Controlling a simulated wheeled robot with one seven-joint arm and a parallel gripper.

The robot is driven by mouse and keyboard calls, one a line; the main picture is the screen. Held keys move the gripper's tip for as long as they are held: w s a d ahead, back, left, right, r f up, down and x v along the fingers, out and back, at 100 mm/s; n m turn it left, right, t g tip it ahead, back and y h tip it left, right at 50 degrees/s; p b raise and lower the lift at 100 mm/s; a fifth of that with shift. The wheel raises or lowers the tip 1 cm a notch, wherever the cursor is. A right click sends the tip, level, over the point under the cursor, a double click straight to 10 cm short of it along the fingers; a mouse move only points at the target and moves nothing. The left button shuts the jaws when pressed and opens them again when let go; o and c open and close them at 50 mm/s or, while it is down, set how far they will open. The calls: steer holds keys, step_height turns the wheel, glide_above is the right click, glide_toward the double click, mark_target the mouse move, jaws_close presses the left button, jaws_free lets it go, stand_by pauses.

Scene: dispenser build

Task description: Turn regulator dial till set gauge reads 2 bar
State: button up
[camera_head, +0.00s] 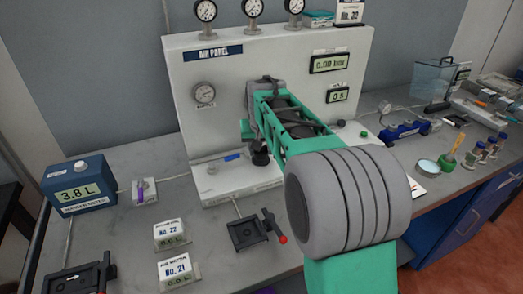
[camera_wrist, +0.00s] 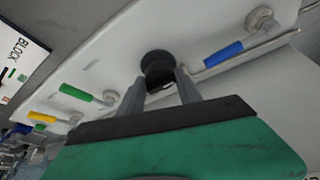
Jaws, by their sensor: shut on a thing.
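The regulator dial is a round black knob (camera_wrist: 158,60) on the white base of the air panel (camera_head: 190,70). In the head view the dark knob (camera_head: 260,158) shows just below my arm. My gripper (camera_wrist: 160,82) has its two grey fingers closed around the knob's sides. A round dial gauge (camera_head: 204,95) sits on the panel's left; its label and needle are too small to read. A digital display (camera_head: 330,63) reads 0.00 bar. My arm hides part of the panel's middle.
Blue (camera_wrist: 223,54), green (camera_wrist: 77,92) and yellow (camera_wrist: 42,117) handles lie along the base near the knob. Several gauges stand on top of the panel. A blue box (camera_head: 78,185) reading 3.8 L and small labelled blocks (camera_head: 168,234) stand on the bench.

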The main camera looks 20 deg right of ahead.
steer(key=m+h, duration=0.1)
steer(key=m, duration=0.1)
steer(key=m+g+p, duration=0.1)
steer(key=m, duration=0.2)
steer(key=shift+w+a+h, duration=0.1)
steer(key=shift+a+h, duration=0.05)
steer(key=shift+h, duration=0.25)
steer(key=o, duration=1.3)
steer(key=shift+o, duration=0.2)
steer(key=shift+r, duration=0.1)
steer(key=v, duration=0.7)
steer(key=shift+r+p, duration=0.3)
steer(key=shift+r, duration=0.05)
steer(key=shift+a, duration=0.15)
